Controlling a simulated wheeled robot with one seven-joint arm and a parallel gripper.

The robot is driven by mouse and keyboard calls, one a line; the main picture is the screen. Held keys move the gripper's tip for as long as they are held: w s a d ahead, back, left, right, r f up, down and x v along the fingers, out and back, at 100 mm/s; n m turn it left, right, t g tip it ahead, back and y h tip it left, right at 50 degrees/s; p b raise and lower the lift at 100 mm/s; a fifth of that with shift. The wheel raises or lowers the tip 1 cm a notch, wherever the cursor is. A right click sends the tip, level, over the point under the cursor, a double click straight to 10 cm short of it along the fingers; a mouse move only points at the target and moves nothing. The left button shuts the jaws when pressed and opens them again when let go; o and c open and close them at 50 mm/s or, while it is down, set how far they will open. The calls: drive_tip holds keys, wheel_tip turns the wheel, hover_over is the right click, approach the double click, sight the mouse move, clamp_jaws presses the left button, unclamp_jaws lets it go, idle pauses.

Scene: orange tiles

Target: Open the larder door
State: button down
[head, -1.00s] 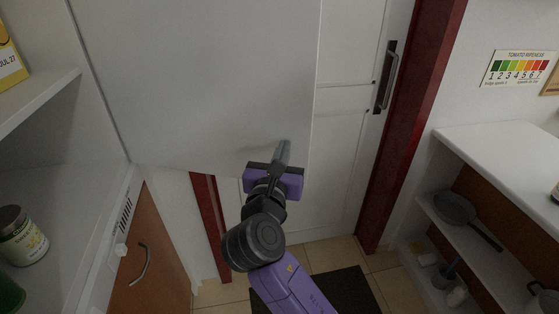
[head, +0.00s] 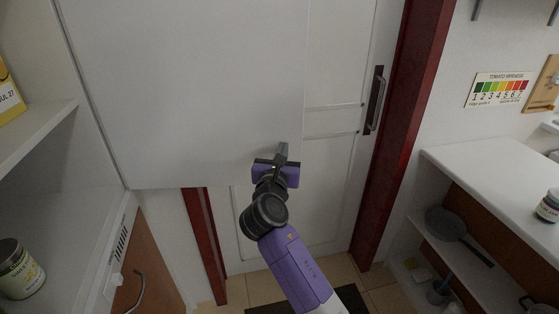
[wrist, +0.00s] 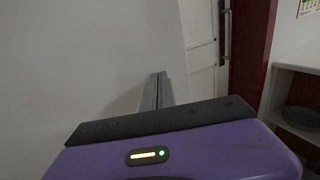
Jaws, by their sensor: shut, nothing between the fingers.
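The larder door (head: 190,90) is a large plain white panel, standing swung out from the open larder at left. Its left side meets the larder's edge, and its free edge is right of centre. My gripper (head: 282,152) is shut and empty in front of the panel's lower right part, close to the free edge. In the wrist view, the shut fingers (wrist: 157,88) point at the panel (wrist: 90,60), with a soft shadow beside them. I cannot tell whether they touch it. No handle shows on the panel's visible face.
Behind the panel is a closed white door (head: 335,160) with a dark handle (head: 374,100) in a red frame (head: 410,110). A white counter (head: 490,175) stands at right. Tiled floor shows below.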

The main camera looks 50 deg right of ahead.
sight(283, 138)
drive_tip(key=shift+n+t+y, duration=0.4)
drive_tip(key=shift+n+t, duration=0.2)
drive_tip(key=p+x, duration=0.2)
drive_tip(key=x, duration=0.4)
drive_tip(key=shift+w+r, duration=0.15)
drive_tip(key=shift+w, duration=0.05)
drive_tip(key=shift+w+d+t, duration=0.3)
drive_tip(key=shift+w+d, duration=0.05)
drive_tip(key=shift+w, duration=0.1)
